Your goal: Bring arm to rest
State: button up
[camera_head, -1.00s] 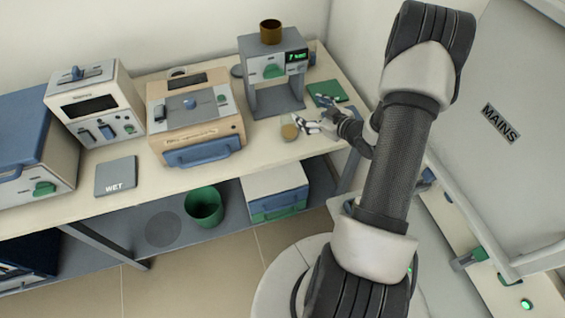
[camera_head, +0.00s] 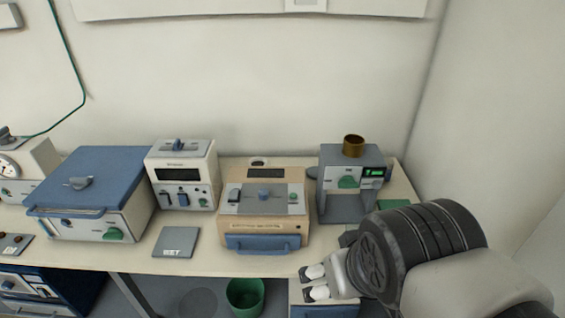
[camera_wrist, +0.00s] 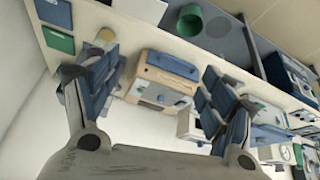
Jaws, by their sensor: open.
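My arm (camera_head: 450,265) folds in at the lower right of the head view, with a thick dark joint and a pale link. The pale tips of my gripper (camera_head: 316,283) show over the bench's front edge, below the beige furnace, but the arm hides much of the gripper. In the wrist view, the fingers of my gripper (camera_wrist: 158,65) stand wide apart with nothing between them. The beige furnace (camera_wrist: 158,78) shows beyond the gap.
The bench (camera_head: 130,253) carries a blue-topped furnace (camera_head: 95,180), a white unit (camera_head: 183,175), a beige furnace (camera_head: 263,208) and a grey stand (camera_head: 352,180) with a brown cup (camera_head: 353,145). A grey WET pad (camera_head: 175,242) lies in front. A green bin (camera_head: 245,297) stands below.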

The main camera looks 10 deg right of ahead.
jog(key=shift+s+a+f+g+y, duration=0.1)
jog(key=shift+s+a+g+y, duration=0.05)
jog(key=shift+s+a, duration=0.4)
jog(key=shift+s+a+g+y, duration=0.15)
jog(key=shift+s+a, duration=0.15)
jog(key=shift+s, duration=0.4)
dwell(0.3)
